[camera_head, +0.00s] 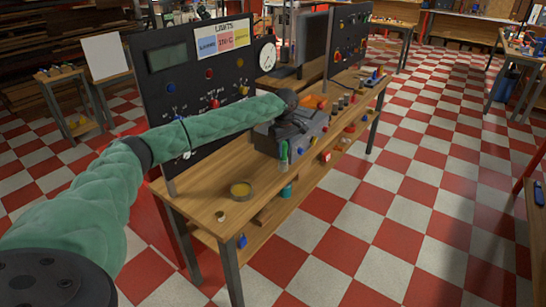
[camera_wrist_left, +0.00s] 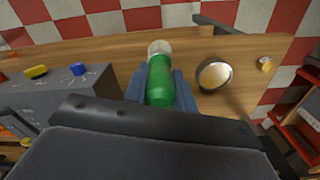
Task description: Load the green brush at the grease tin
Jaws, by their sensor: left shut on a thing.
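The green brush (camera_wrist_left: 160,88) is held between the two blue fingers of my left gripper (camera_wrist_left: 160,92) in the left wrist view, its pale tip pointing away from the wrist. In the head view the green brush (camera_head: 283,151) hangs upright below my left gripper (camera_head: 284,145), near the bench's front edge. The grease tin (camera_head: 240,189) is a round tin with yellowish contents, standing open on the bench to the left of the brush. It also shows in the left wrist view (camera_wrist_left: 214,76), right of the brush and apart from it. My right gripper is out of view.
A grey box with knobs (camera_head: 265,139) stands on the bench beside the gripper. A black panel with gauges and switches (camera_head: 196,77) rises at the back. A small round item (camera_head: 221,215) lies near the tin. The wooden bench top (camera_head: 203,190) is otherwise clear around the tin.

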